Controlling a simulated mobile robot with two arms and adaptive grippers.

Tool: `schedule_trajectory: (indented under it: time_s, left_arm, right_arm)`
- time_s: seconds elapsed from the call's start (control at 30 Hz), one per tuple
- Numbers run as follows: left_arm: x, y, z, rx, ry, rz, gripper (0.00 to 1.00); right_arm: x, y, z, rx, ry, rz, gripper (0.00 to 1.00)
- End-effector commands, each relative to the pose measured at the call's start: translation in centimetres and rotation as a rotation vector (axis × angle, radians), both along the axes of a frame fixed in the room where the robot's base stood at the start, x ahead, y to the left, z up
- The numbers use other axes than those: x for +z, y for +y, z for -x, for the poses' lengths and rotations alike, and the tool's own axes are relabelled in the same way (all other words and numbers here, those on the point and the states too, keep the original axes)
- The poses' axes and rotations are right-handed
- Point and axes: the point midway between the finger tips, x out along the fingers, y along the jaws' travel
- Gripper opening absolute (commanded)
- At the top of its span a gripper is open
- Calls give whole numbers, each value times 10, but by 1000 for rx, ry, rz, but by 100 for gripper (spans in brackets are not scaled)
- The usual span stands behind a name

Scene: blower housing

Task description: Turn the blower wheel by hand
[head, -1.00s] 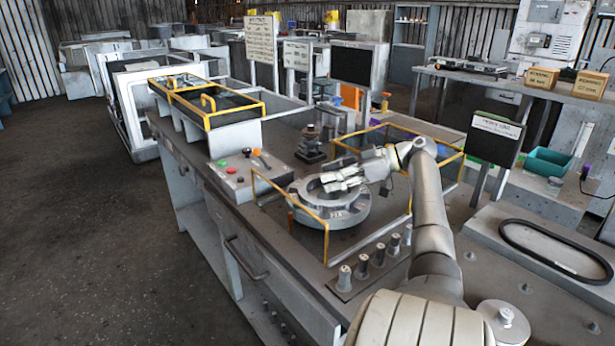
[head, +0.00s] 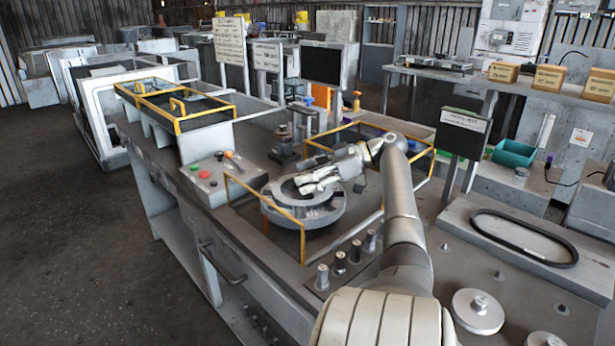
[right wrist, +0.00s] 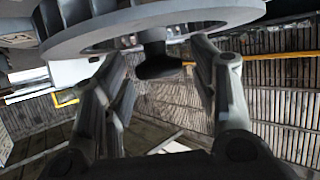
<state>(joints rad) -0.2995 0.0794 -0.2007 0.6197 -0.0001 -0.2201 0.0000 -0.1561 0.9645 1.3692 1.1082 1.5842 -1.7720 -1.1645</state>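The blower wheel (head: 335,216) is a grey ring-shaped part lying flat on the workbench inside a low yellow-edged guard. My right gripper (head: 302,184) is over the ring's far inner side, its fingers spread apart. In the right wrist view the grey ring rim (right wrist: 215,14) crosses the top. A dark knob on a short stem (right wrist: 158,62) shows between the open fingers of the right gripper (right wrist: 160,85), with gaps on both sides. I cannot tell which part the knob belongs to. My left gripper is not in view.
Yellow guard bars (head: 265,200) stand close around the wheel. A control box with coloured buttons (head: 217,178) is to its left and a dark fixture (head: 285,148) behind it. Several metal pegs (head: 340,262) stand in front. A black belt (head: 525,237) lies on the right.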

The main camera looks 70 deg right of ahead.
Motion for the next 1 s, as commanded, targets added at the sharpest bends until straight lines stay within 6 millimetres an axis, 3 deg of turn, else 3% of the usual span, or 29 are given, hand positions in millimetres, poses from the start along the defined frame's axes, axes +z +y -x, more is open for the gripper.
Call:
schedule_trajectory:
  time_s: [0.27, 0.7, 1.0]
  left_arm:
    - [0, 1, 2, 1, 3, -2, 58]
    - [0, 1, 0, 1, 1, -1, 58]
    - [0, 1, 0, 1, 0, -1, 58]
  right_arm:
    - [5, -4, 9, -1, -1, 2, 54]
    - [36, -27, 79, -2, 0, 0, 54]
    - [44, -34, 103, 0, 1, -1, 54]
